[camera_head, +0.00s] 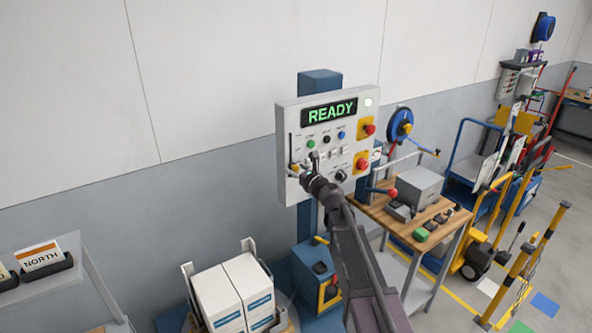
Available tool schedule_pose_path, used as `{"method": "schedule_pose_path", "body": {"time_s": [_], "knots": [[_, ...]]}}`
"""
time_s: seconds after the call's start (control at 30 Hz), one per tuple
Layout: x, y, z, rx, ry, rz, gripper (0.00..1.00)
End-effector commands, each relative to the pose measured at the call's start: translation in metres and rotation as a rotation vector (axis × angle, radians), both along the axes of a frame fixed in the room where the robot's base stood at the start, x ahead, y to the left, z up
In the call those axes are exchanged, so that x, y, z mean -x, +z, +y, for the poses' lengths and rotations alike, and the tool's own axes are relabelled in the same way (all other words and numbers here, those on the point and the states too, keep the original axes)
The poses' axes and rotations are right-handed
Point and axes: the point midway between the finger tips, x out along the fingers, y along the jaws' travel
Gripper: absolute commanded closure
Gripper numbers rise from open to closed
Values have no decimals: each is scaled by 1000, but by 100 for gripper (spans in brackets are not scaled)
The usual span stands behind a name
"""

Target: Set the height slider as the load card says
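A light grey control panel (333,101) stands on a blue post, with a lit green "READY" display at its top. A dark vertical slot, which looks like the height slider (291,146), runs down the panel's left edge. A small yellow part shows near its lower end, beside my gripper (303,168). My gripper is at the panel's lower left and covers part of it. Whether it touches the slider, and whether its fingers are open or shut, is too small to tell. I cannot make out a load card for certain; an orange-topped card (41,255) reading "NORTH" stands at the far left.
The panel also has green, black and blue buttons and two red knobs on yellow plates (362,162). Stacked white boxes (246,285) with blue labels stand below left. A wooden workbench (398,228) with a grey box is at right, with carts and yellow posts beyond.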

Motion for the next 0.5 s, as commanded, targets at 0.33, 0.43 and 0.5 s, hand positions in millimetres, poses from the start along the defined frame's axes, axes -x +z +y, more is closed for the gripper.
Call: {"method": "schedule_pose_path", "body": {"time_s": [0.33, 0.43, 0.5], "knots": [[0, 0, 0, 0, 0, 0, 100], [0, 1, 0, 0, 0, 0, 100], [0, 3, 0, 0, 0, 0, 100]]}}
